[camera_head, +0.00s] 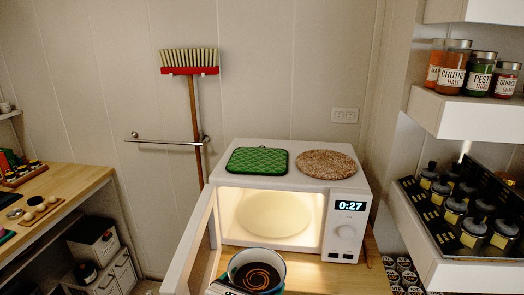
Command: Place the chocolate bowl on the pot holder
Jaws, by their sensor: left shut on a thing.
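The chocolate bowl (278,285), a pale-rimmed blue-green bowl with dark contents and an orange-brown swirl, is at the bottom centre, in front of the open microwave. My left gripper (228,287) is at its left rim, shut on it; most of the gripper is cut off by the bottom edge. The green quilted pot holder (257,161) lies flat on top of the microwave at the left, with nothing on it. My right gripper is not in view.
The white microwave (341,250) has its door (197,245) swung open at the left and a lit, empty turntable (275,213). A round brown mat (327,164) lies beside the pot holder. Shelves with jars (453,68) stand at the right. A broom (191,90) hangs behind.

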